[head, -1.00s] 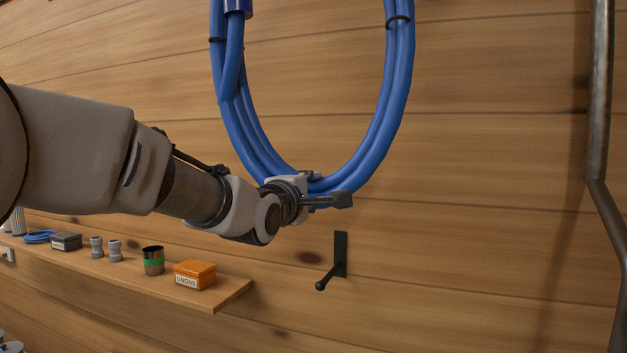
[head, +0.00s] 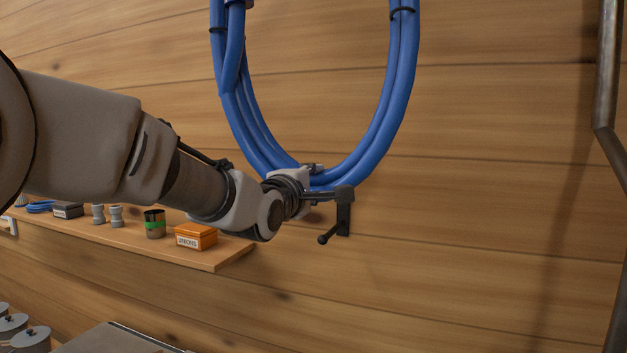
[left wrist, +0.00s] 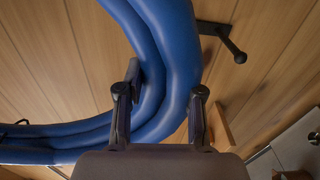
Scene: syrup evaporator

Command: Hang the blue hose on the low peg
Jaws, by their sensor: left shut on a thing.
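The blue hose (head: 381,132) is a coiled loop bound with black ties; its top is cut off in the head view. My left gripper (head: 328,184) is shut on the bottom of the loop. In the left wrist view the fingers of the left gripper (left wrist: 162,105) stand on both sides of the blue hose (left wrist: 172,50). A black peg (head: 329,235) on a wall plate shows just below the loop's bottom, partly hidden by a fingertip. The peg also shows in the left wrist view (left wrist: 233,48), to the right of the hose and apart from it. My right gripper is out of view.
A wooden shelf (head: 215,258) at lower left bears an orange box (head: 196,237), a cup with a green band (head: 154,223), grey fittings (head: 107,215) and a dark box (head: 68,210). A metal pipe (head: 607,75) runs down the right side. Lidded pots (head: 30,338) stand at bottom left.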

